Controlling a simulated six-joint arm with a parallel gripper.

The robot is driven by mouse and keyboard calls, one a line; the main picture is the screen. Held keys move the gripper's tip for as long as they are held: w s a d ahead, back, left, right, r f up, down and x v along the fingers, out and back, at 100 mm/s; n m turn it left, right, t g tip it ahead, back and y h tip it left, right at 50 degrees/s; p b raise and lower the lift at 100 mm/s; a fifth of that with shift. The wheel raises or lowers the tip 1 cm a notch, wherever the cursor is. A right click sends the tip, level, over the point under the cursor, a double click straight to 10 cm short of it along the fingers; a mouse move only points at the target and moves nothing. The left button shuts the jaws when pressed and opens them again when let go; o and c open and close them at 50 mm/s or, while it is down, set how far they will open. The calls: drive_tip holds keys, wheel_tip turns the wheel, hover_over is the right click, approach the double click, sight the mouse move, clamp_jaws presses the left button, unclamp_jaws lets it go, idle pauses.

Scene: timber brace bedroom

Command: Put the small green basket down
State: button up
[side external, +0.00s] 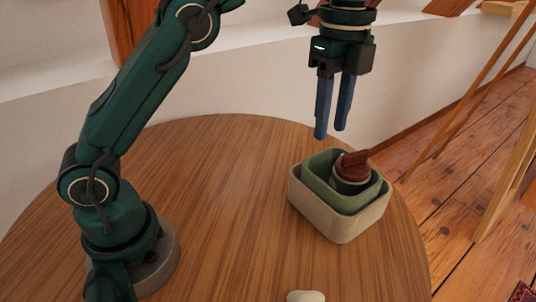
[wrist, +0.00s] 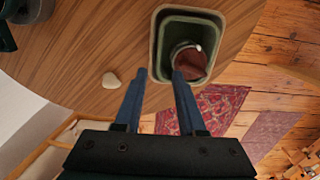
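The small green basket (side external: 318,186) sits upright inside a larger beige basket (side external: 325,216) on the round wooden table. In the wrist view the green basket (wrist: 162,50) is at top centre. A small grey-green cup (side external: 350,184) with a reddish-brown object (side external: 352,165) in it stands inside the green basket. My gripper (side external: 330,133) is above and slightly behind the baskets, pointing down. The fingers do not touch the baskets.
A small whitish stone-like object (side external: 305,296) lies at the table's front edge in the side view. The wooden table top (side external: 220,200) is clear left of the baskets. The table edge is close on their right, with plank floor beyond.

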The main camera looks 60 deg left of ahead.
drive_tip(key=s+a+r+n+t, duration=0.3)
drive_tip(key=s+a+n, duration=0.1)
drive_tip(key=s+n, duration=0.35)
drive_tip(key=s+a+f+n+t, duration=0.2)
drive_tip(key=s+f+n, duration=0.5)
drive_tip(key=s+n, duration=0.2)
drive_tip(key=shift+s+n+t, duration=0.15)
drive_tip(key=shift+n+t, duration=0.15)
drive_tip(key=shift+n, duration=0.45)
idle(0.4)
